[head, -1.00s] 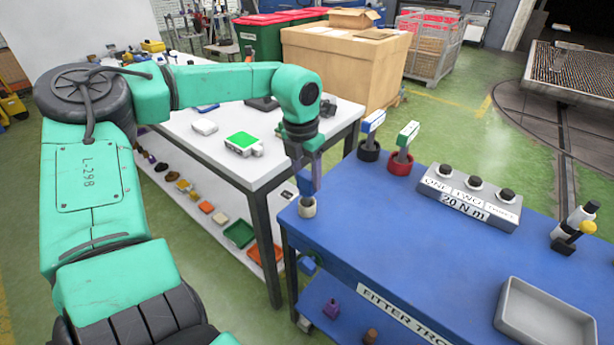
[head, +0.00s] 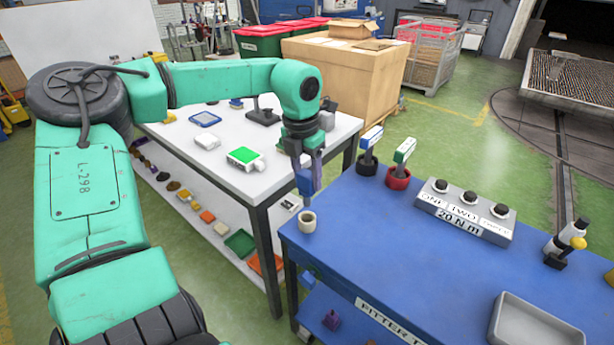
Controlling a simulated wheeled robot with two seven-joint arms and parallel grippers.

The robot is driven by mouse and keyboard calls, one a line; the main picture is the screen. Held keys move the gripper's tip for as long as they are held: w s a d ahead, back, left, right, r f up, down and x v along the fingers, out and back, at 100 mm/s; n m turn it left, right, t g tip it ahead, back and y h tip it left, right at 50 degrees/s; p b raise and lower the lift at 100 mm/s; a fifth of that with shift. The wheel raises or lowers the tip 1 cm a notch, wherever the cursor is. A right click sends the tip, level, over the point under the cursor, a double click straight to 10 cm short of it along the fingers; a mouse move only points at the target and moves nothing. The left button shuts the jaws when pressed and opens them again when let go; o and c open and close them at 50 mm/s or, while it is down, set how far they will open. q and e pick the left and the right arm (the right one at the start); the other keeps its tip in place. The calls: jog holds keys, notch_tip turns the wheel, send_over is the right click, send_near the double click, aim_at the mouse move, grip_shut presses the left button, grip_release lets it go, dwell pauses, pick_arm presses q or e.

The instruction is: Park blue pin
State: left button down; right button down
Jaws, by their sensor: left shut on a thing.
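My left gripper (head: 307,190) points down over the near left corner of the blue trolley top (head: 350,235). It is shut on a small blue piece (head: 304,181), which I take for the blue pin; the fingers hide part of it. A cream cup (head: 307,222) stands just below it, with its open mouth showing. Further back, a black cup (head: 367,165) holds an upright pin with a blue and white tag (head: 372,137). Beside it, a red cup (head: 398,178) holds one with a green and white tag (head: 404,150). My right gripper is out of view.
A grey box with several black buttons, marked "20 N m" (head: 463,217), sits mid-trolley. A grey tray (head: 540,325) lies near the front right, and a yellow-knobbed fixture (head: 577,243) stands at the right. A white table (head: 225,175) with small parts is left.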

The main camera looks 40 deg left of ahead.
pick_arm(q)
notch_tip(320, 180, up, 5)
jog(key=p, duration=0.3)
jog(key=shift+r, duration=0.1)
dwell(0.4)
